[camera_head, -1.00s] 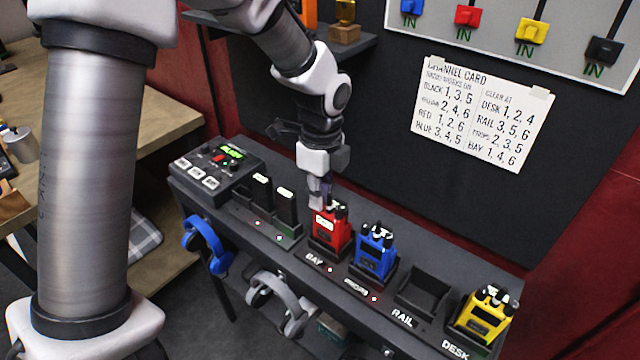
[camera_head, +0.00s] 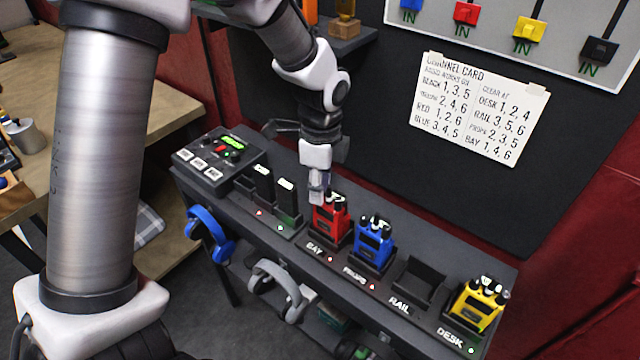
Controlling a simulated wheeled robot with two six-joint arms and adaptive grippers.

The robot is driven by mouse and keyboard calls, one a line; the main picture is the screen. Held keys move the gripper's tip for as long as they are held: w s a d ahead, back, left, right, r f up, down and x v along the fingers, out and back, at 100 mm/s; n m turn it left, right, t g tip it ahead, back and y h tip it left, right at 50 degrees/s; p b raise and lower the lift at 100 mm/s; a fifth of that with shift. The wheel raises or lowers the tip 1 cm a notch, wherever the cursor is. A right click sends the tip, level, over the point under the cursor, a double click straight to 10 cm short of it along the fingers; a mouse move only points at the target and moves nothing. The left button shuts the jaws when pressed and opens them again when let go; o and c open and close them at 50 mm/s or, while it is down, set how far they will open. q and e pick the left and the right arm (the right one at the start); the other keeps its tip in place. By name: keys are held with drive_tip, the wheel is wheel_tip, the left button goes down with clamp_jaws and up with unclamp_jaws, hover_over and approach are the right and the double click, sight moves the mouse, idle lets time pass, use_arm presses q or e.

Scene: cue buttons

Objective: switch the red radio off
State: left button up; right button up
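The red radio (camera_head: 331,222) stands upright in the dock labelled BAY on the dark shelf. My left gripper (camera_head: 317,196) points down at the top left of the red radio, very close to its knobs. I cannot tell whether it touches them. Its fingertips are small and partly merge with the radio, so their opening is unclear. The radio's screen looks dark in this view. My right gripper is not in view.
A blue radio (camera_head: 372,242) stands in the PROPS dock, right beside the red one. The RAIL dock (camera_head: 418,285) is empty. A yellow radio (camera_head: 477,304) stands in the DESK dock. A control box (camera_head: 216,160) and headsets (camera_head: 207,234) are left. A channel card (camera_head: 478,108) hangs behind.

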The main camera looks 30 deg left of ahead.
use_arm(q)
wheel_tip(320, 180, up, 12)
drive_tip(key=shift+w, duration=0.2)
idle(0.4)
